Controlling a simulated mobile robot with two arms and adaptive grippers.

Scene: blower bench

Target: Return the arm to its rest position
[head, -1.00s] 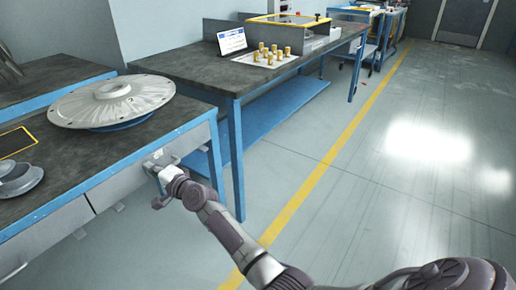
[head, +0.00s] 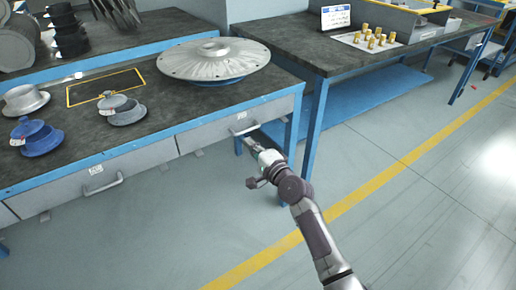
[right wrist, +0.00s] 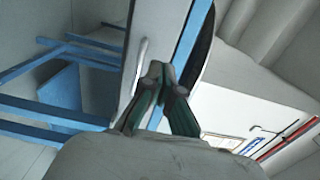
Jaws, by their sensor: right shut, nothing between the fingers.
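My right gripper (head: 251,143) is in front of the workbench, at the right-hand grey drawer (head: 215,138). Its fingers are together with nothing between them. The fingertips are close to the drawer's metal handle (head: 243,129); whether they touch it I cannot tell. In the right wrist view the shut fingers (right wrist: 158,72) point at the drawer front, with the handle (right wrist: 141,66) just left of the tips. The drawer looks closed. My right arm reaches up from the lower right. My left gripper is not in view.
A silver disc-shaped cover (head: 214,60) lies on the bench (head: 150,140). Blue (head: 36,138) and grey (head: 122,110) flanged parts stand to its left. A second bench (head: 290,40) holds several brass pieces (head: 376,38). Open floor (head: 430,200) lies to the right.

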